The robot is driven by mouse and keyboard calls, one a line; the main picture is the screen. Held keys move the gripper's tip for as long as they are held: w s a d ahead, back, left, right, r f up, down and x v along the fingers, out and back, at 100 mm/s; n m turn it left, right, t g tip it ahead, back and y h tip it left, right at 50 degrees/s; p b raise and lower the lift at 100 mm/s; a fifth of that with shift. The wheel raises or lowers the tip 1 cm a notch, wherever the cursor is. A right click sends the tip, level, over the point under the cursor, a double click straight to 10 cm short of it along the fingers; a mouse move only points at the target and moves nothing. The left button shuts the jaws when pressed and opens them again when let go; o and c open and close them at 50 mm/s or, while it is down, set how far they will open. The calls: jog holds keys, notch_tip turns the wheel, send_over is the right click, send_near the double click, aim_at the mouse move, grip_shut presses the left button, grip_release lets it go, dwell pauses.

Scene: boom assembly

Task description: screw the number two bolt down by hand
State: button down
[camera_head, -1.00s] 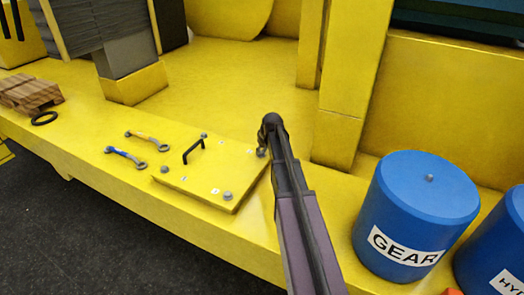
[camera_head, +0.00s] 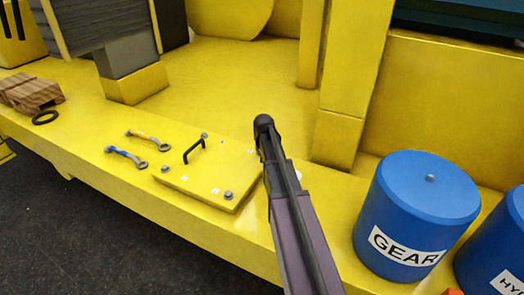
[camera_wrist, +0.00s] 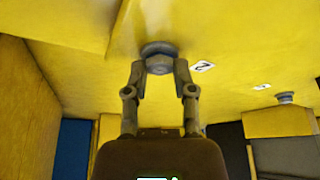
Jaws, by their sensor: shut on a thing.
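The number two bolt (camera_wrist: 158,50), grey with a wide flange, stands at the yellow cover plate in the wrist view. The white label "2" (camera_wrist: 203,66) is beside it. My gripper (camera_wrist: 160,70) is shut on the bolt's head, one finger on each side. In the head view my dark arm hides the gripper and this bolt at the plate's right corner. The cover plate (camera_head: 213,170) has a black handle (camera_head: 194,151). Other bolts stand at its back corner (camera_head: 204,136), left corner (camera_head: 165,169) and front corner (camera_head: 228,195).
Two wrenches, one yellow-marked (camera_head: 148,138) and one blue (camera_head: 126,157), lie left of the plate. A blue "GEAR" drum (camera_head: 415,215) stands at the right, with another blue drum (camera_head: 505,245) beyond it. A yellow post (camera_head: 340,120) rises behind my arm.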

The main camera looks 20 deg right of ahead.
jog(key=shift+c, duration=2.2)
grip_release()
jog(key=shift+n, duration=0.6)
